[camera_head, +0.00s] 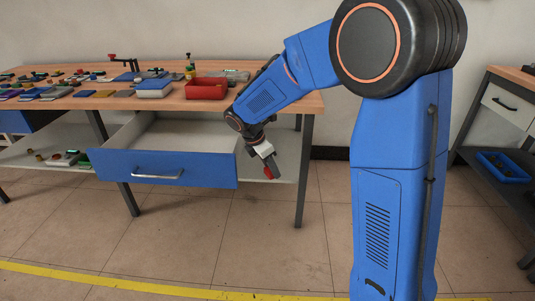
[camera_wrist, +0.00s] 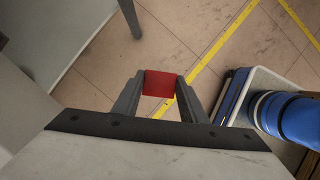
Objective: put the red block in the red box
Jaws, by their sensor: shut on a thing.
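My gripper (camera_head: 272,170) hangs low in front of the table, just right of the open drawer in the head view. It is shut on the red block (camera_head: 268,172). In the wrist view the red block (camera_wrist: 160,84) sits between the two dark fingertips of my gripper (camera_wrist: 158,88), with floor below it. The red box (camera_head: 206,88) stands on the tabletop near its right end, up and left of my gripper, and its inside is only partly visible. The red box does not show in the wrist view.
The blue-fronted drawer (camera_head: 205,168) is pulled out below the tabletop and looks empty. The tabletop (camera_head: 180,101) holds many small parts on the left and a blue-and-white box (camera_head: 154,90) beside the red box. A table leg (camera_head: 304,180) stands right of my gripper.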

